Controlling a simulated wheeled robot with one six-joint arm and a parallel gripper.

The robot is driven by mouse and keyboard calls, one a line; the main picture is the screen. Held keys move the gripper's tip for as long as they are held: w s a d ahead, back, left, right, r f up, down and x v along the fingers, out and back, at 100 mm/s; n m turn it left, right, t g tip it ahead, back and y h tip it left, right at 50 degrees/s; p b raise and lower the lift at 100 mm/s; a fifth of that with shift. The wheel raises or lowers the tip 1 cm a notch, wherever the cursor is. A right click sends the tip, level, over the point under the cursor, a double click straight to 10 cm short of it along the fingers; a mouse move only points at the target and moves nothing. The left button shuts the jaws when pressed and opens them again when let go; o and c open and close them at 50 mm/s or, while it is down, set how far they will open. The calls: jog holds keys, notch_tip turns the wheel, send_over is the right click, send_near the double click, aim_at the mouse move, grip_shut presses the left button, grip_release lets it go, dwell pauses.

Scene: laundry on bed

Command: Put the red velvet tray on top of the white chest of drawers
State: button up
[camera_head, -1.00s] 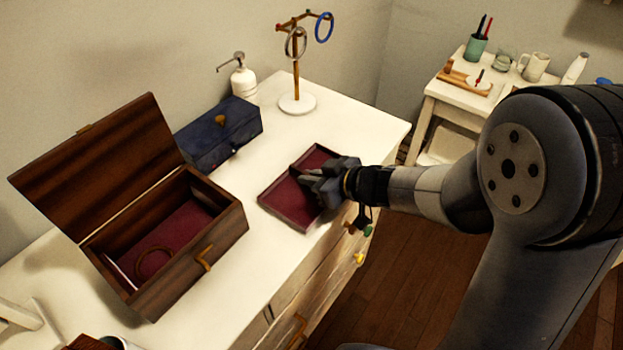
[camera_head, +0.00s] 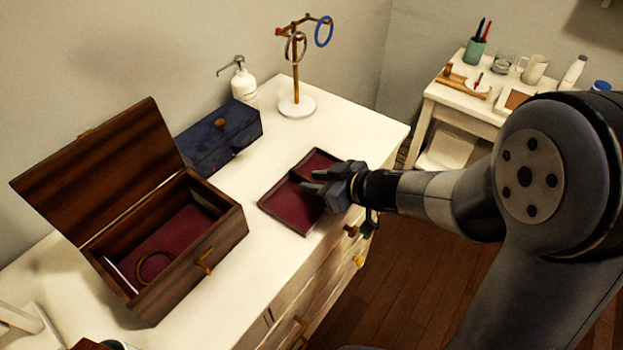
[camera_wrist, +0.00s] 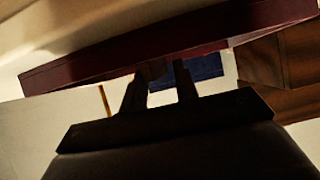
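The red velvet tray (camera_head: 290,208) is a shallow, dark-rimmed tray with a divider. It lies flat near the right front edge of the white chest of drawers (camera_head: 355,128), and looks empty. My gripper (camera_head: 308,180) is at the tray's right side, its two fingers spread over the tray and apart from each other. In the wrist view the fingers (camera_wrist: 160,85) are also apart, with the tray's long dark red side (camera_wrist: 90,70) running across beyond them. Whether a finger touches the tray is unclear.
An open wooden box (camera_head: 190,265) with a ring inside stands left of the tray. A dark blue box (camera_head: 210,142), a soap pump (camera_head: 243,85) and a stand with rings (camera_head: 297,104) are behind. A small white side table (camera_head: 450,98) holds cups and other items.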

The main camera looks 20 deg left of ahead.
jog(key=p+v, duration=0.2)
jog(key=v, duration=0.8)
jog(key=shift+d, duration=0.2)
